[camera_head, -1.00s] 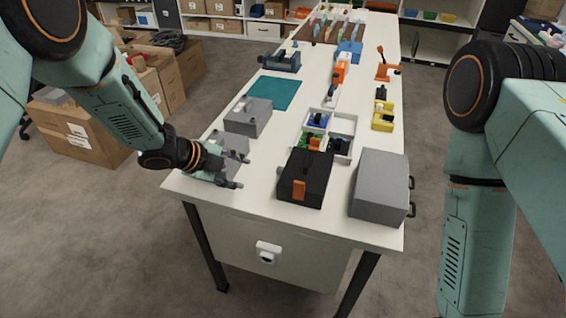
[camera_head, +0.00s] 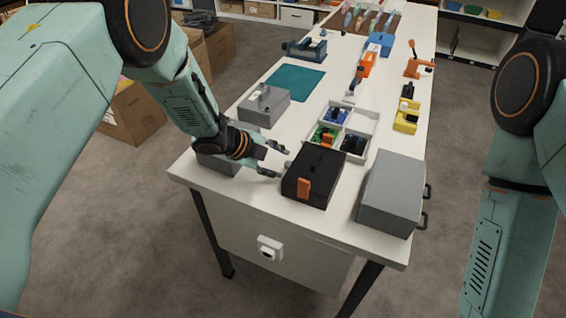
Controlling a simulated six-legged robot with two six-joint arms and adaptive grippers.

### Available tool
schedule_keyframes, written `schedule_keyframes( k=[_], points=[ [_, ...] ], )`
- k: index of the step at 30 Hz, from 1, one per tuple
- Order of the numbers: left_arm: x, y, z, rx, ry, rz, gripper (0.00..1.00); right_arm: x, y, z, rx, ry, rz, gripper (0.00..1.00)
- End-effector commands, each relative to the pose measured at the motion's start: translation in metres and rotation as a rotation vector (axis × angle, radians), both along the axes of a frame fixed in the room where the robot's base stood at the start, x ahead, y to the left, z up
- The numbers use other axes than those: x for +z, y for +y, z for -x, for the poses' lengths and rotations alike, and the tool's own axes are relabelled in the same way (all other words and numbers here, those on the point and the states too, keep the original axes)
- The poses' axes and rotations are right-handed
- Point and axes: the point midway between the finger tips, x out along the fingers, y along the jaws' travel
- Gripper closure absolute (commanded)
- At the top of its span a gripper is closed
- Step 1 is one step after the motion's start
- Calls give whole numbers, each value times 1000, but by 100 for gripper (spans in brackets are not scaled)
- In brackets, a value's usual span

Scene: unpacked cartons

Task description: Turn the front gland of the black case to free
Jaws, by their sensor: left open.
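The black case (camera_head: 322,165) sits shut near the front edge of the white table, with an orange latch (camera_head: 304,188) on its front face. A small grey gland (camera_head: 287,164) juts from the case's left side. I cannot tell at this size which way it is turned. My left gripper (camera_head: 281,162) is open just left of the case. Its two fingers point right, one farther back and one nearer, close around the gland; contact cannot be told. My right gripper is out of view; only my right arm shows at the right.
A grey box (camera_head: 392,190) stands right of the case. A white divided tray (camera_head: 367,119) with small parts is behind it. Grey boxes, one at the back left (camera_head: 264,104) and one partly hidden under my left arm (camera_head: 218,163), stand left. A teal mat (camera_head: 296,82) lies farther back.

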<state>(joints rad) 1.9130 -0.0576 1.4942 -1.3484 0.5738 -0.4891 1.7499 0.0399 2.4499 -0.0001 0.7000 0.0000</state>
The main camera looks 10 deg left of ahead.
Motion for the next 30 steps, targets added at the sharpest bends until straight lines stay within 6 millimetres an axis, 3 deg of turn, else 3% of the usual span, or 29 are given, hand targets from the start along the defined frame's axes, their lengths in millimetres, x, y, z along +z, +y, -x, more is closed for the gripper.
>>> schedule_keyframes(
  k=[5, 15, 30],
  points=[
    [-13, -11, -7, -1, 0, -1, 54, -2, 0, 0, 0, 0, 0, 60],
    [-14, -15, -11, 0, -1, 0, 54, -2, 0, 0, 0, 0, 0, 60],
    [-14, -16, -11, -1, -1, 0, 96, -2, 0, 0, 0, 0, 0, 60]
  ],
)
